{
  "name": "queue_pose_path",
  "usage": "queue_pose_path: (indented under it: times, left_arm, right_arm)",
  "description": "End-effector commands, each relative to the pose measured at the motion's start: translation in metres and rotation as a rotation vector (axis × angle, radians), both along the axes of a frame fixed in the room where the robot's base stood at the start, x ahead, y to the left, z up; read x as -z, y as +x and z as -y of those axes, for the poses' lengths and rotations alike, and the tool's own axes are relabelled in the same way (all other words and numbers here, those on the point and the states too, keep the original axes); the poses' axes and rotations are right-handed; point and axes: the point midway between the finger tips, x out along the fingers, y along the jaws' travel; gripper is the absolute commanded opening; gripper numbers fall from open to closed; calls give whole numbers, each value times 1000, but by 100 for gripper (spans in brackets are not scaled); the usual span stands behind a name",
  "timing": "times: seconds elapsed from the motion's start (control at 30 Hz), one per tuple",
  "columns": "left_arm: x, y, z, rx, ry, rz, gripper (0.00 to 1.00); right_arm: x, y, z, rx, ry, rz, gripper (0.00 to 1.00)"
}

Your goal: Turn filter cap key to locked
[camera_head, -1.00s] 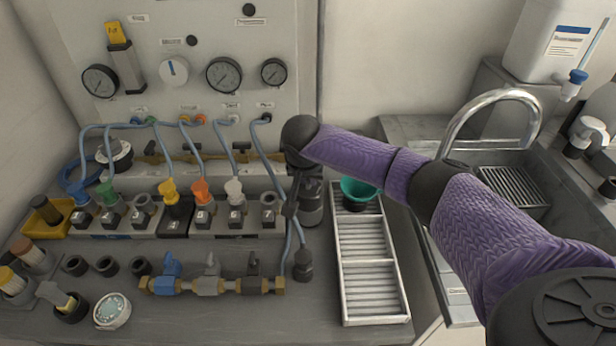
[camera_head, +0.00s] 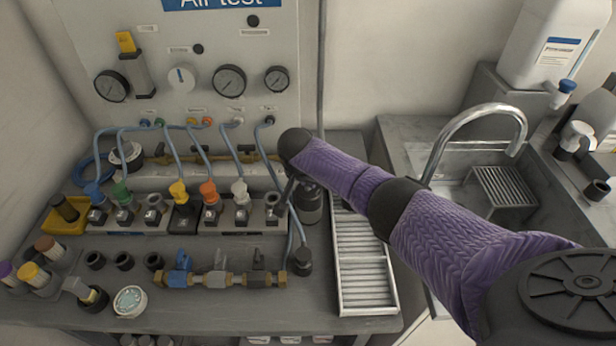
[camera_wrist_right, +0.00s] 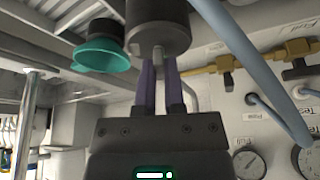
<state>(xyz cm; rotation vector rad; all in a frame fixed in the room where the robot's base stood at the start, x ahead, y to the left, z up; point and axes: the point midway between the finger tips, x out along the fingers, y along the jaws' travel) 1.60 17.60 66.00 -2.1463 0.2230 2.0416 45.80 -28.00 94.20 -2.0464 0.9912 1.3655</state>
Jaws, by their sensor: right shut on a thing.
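In the right wrist view, a dark grey cylinder (camera_wrist_right: 158,28) has a thin pale stem (camera_wrist_right: 158,56), likely the filter cap key. My right gripper (camera_wrist_right: 160,72) is shut around this stem, one purple finger on each side. In the head view a dark canister (camera_head: 311,207), probably the same cylinder, stands at the right end of the bench, partly hidden by my right arm. My right gripper (camera_head: 290,188) is mostly hidden there. I cannot read the key's locked mark. My left gripper is not in view.
A white slatted tray (camera_head: 362,268) lies right of the canister. A teal cup (camera_wrist_right: 102,55) is beside the cylinder in the wrist view. Thin blue hoses run to a row of coloured connectors (camera_head: 180,192). A brass valve bar (camera_head: 225,281) lies in front. A sink tap (camera_head: 470,115) is right.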

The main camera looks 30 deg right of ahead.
Motion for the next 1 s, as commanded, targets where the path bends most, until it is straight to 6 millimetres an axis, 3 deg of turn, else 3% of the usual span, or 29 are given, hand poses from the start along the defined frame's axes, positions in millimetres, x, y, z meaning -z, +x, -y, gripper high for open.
queue_pose_path:
  times: [0.03,0.17,0.2,0.47,0.8,1.0]
  left_arm:
    - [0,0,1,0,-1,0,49]
    - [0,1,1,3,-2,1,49]
    - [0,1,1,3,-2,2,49]
    - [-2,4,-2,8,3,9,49]
    - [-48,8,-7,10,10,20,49]
    - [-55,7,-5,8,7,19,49]
  right_arm:
    - [1,0,0,-1,0,-2,18]
    - [1,0,0,-1,0,-2,46]
    - [1,0,0,-1,0,-2,49]
    - [-2,-1,-1,-1,1,-1,49]
    - [-72,-17,-22,-3,1,2,49]
    - [-91,-23,-30,-1,1,-1,49]
